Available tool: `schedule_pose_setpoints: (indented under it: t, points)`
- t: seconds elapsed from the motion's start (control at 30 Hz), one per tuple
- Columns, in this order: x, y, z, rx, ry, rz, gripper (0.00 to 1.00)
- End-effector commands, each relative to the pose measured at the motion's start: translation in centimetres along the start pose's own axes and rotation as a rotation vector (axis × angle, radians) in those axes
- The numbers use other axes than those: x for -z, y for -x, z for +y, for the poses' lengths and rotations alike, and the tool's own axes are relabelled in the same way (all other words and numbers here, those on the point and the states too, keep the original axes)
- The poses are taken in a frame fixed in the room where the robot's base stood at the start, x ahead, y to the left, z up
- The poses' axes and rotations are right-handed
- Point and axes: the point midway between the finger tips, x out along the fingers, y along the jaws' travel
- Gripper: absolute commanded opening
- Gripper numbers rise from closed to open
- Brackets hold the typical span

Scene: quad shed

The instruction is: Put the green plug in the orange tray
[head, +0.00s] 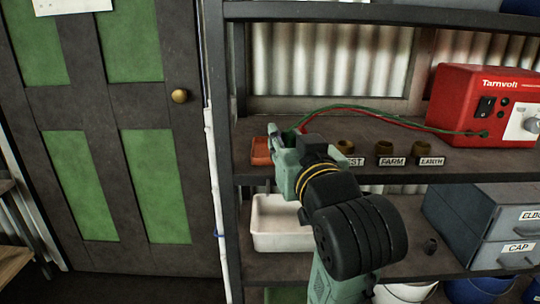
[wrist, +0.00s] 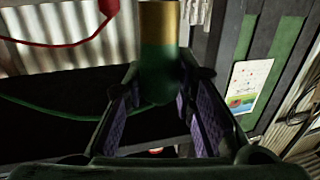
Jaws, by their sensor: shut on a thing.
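My gripper (head: 277,140) is above the shelf in the head view, over the right part of the orange tray (head: 261,152). The small, shallow tray sits at the left end of the shelf, partly hidden by the gripper. In the wrist view, the green plug (wrist: 158,58), with a brass-coloured end, is between the purple pads of my gripper (wrist: 158,88). The jaws are shut on it, and its brass end points away from the palm. The green cable (head: 376,108) runs from the red Tamvolt box (head: 478,98) towards my gripper.
A red cable (head: 392,121) lies beside the green one, and a red piece (wrist: 108,8) shows in the wrist view. A white bin (head: 275,238) is on the shelf below. A dark post (head: 238,200) stands left.

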Motion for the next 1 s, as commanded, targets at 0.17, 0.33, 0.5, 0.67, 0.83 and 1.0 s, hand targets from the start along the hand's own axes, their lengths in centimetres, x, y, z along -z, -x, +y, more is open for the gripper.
schedule_pose_setpoints:
  t: [0.17,0.33,0.5,0.67,0.83,1.0]
  points:
    - [0.5,-1.1,-0.1,0.01,-0.005,-0.005,0.0]
    - [0.4,-3.0,0.0,0.007,-0.006,-0.008,0.0]
    - [-0.7,-7.5,0.2,0.009,-0.004,-0.006,0.0]
    - [-1.0,-11.7,0.5,0.007,-0.002,-0.004,0.0]
    - [-1.3,-14.9,0.7,0.007,-0.001,-0.001,0.0]
    - [-1.7,-16.0,0.8,0.006,0.0,-0.001,0.0]
